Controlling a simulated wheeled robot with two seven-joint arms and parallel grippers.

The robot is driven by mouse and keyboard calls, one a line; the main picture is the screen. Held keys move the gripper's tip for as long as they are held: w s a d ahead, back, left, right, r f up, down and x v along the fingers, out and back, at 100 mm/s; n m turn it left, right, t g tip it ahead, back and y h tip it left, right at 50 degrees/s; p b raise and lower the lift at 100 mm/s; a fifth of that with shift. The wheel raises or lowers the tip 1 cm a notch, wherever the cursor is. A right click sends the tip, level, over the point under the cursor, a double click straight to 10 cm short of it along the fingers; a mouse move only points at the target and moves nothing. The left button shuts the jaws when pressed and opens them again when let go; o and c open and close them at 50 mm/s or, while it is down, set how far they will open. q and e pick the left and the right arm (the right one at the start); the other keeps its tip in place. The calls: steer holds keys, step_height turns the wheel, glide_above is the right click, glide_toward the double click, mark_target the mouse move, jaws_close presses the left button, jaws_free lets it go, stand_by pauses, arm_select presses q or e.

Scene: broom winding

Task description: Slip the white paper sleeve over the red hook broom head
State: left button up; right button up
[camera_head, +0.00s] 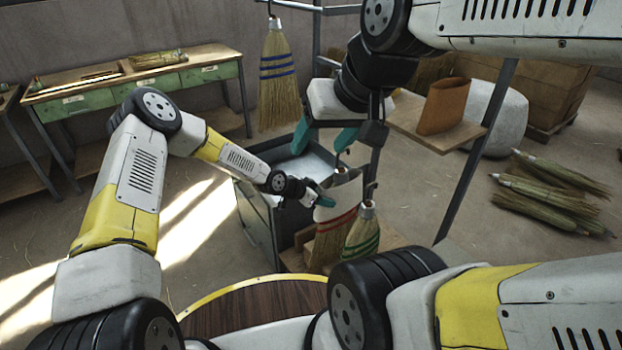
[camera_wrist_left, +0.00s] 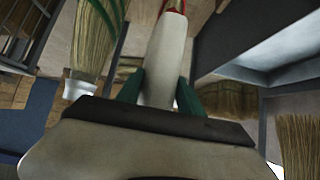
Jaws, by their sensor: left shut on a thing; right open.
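The red-banded broom (camera_head: 332,240) hangs bristles down at the middle, beside a green-banded broom (camera_head: 362,235). The white paper sleeve (camera_head: 342,196) is at the red-banded broom's upper part, above the red band; I cannot tell how far it encloses the head. My left gripper (camera_head: 324,198) is shut on the sleeve's left side. In the left wrist view the white sleeve (camera_wrist_left: 166,62) runs up between the teal fingers, with red at its far end. My right gripper (camera_head: 325,139) is open and empty, just above the sleeve, with its teal fingers spread.
A blue-banded broom (camera_head: 277,85) hangs behind. A brown sleeve (camera_head: 443,106) stands on a wooden shelf (camera_head: 425,132) at right, near the rack's dark post. A grey bin (camera_head: 262,222) is behind the brooms. Loose brooms (camera_head: 550,190) lie on the right floor. A round wooden top (camera_head: 260,305) is in front.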

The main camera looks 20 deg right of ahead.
mark_target(322, 227)
arm_select(q)
steer(key=shift+f, duration=1.15)
steer(key=shift+f, duration=0.1)
steer(key=shift+f, duration=5.25)
steer(key=shift+f, duration=0.8)
steer(key=o, duration=1.1)
steer(key=shift+o, duration=0.2)
